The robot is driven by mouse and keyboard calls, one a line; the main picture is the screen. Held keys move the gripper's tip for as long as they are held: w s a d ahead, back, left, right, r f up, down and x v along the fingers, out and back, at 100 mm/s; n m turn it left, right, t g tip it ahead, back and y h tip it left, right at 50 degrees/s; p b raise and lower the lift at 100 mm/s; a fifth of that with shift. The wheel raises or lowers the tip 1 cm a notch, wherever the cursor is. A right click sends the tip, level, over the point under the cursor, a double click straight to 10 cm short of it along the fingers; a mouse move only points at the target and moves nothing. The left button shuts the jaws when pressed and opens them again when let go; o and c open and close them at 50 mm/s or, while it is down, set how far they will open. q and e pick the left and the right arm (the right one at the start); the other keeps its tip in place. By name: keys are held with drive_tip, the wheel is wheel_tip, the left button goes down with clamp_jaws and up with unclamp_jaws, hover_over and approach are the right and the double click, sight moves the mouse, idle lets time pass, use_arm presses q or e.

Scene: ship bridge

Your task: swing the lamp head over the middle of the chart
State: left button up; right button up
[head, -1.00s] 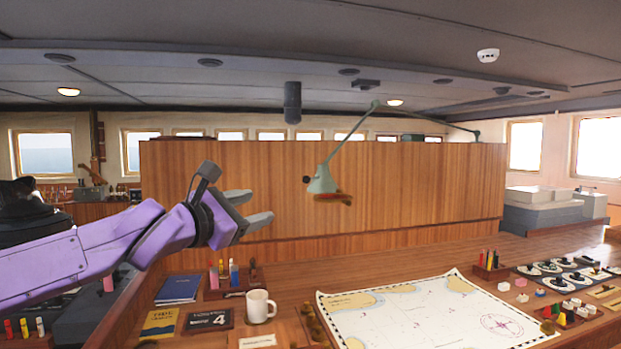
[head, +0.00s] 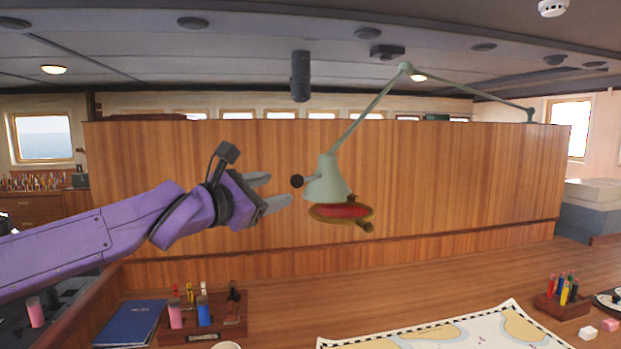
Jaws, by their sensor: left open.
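The green lamp head (head: 327,180) hangs from a jointed arm (head: 372,103) over the back of the desk, in front of the wooden panel. A dark round knob (head: 297,181) sticks out from its left side, and its open underside, with a red inside and brown rim, faces me. My left gripper (head: 280,190) is open, its fingers pointing right towards the knob, with a small gap showing between them. The chart (head: 455,335) lies on the desk at the bottom, right of and below the lamp head; its near part is cut off. My right gripper is not in view.
A pen rack (head: 563,305) stands at the right, by small blocks (head: 588,333). A desk organiser (head: 228,326) with bottles and a blue book (head: 130,323) lie at the lower left. A mug rim (head: 226,345) shows at the bottom.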

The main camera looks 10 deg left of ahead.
sight(292, 183)
use_arm(q)
drive_tip(key=w+d, duration=0.1)
drive_tip(key=w+d+r+p, duration=0.1)
drive_tip(key=w+d, duration=0.1)
drive_tip(key=w, duration=0.1)
drive_tip(key=shift+r+p, duration=0.25)
drive_tip(key=shift+p, duration=0.1)
drive_tip(key=w, duration=0.1)
drive_tip(key=w+d+f, duration=0.1)
drive_tip(key=w, duration=0.1)
drive_tip(key=w+p, duration=0.1)
drive_tip(key=w, duration=0.1)
drive_tip(key=shift+d+f, duration=0.15)
drive_tip(key=shift+d, duration=0.15)
drive_tip(key=shift+s+a+r, duration=0.1)
drive_tip(key=shift+s+r, duration=0.2)
drive_tip(key=shift+s, duration=0.35)
drive_tip(key=c, duration=0.4)
clamp_jaws()
drive_tip(key=shift+f, duration=0.1)
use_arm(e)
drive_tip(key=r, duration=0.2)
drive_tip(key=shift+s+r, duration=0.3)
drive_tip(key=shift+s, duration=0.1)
